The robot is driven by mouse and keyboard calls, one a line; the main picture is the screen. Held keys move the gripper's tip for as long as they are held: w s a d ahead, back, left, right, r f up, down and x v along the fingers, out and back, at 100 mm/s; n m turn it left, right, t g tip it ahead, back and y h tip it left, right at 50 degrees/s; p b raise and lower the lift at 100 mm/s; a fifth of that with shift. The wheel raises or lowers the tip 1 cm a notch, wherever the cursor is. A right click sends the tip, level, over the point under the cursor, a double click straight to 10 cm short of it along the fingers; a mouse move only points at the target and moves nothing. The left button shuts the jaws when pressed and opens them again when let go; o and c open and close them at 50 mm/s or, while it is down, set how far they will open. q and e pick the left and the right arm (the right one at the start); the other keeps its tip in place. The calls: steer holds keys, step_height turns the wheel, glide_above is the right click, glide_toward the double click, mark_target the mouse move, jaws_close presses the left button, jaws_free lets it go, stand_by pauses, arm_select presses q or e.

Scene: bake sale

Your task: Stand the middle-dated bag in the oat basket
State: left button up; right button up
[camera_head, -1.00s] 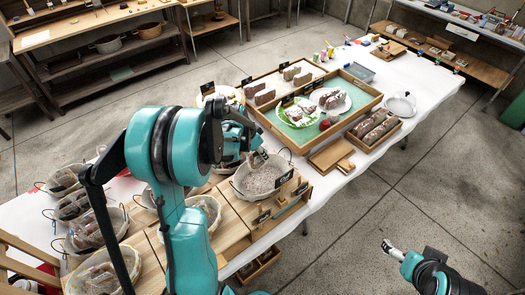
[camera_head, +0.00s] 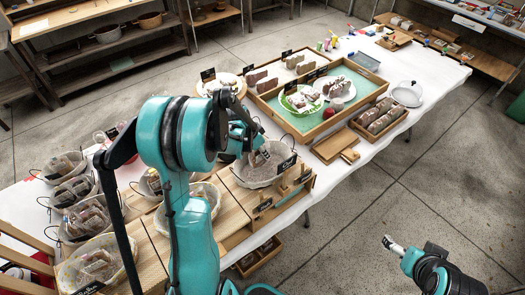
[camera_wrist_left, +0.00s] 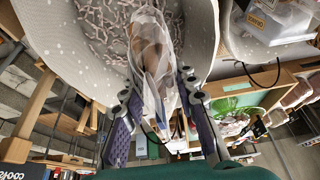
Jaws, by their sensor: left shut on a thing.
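My left gripper (camera_head: 256,155) is shut on a clear bag (camera_wrist_left: 150,50), which shows between its two fingers in the left wrist view. The bag (camera_head: 263,157) is inside a pale round basket (camera_head: 258,184) lined with shredded paper. A dark sign with chalk writing (camera_head: 287,164) hangs on the basket's right side; I cannot read it surely. The basket's pale wall (camera_wrist_left: 203,35) curves around the bag in the wrist view. The bag's lower end and date are not readable. My right gripper (camera_head: 392,243) is away from the table over the floor; its fingers are too small to judge.
Several baskets with bags stand left on the table, one in front (camera_head: 75,285). A wooden tray with a green base (camera_head: 345,75) lies behind the basket. A small wooden box (camera_head: 330,146) is to its right.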

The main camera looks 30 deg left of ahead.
arm_select(q)
steer(key=shift+f+b, duration=0.55)
stand_by(0.4)
steer(key=o, duration=0.9)
step_height(320, 180, up, 12)
steer(key=p, duration=0.8)
steer(key=shift+r, duration=0.15)
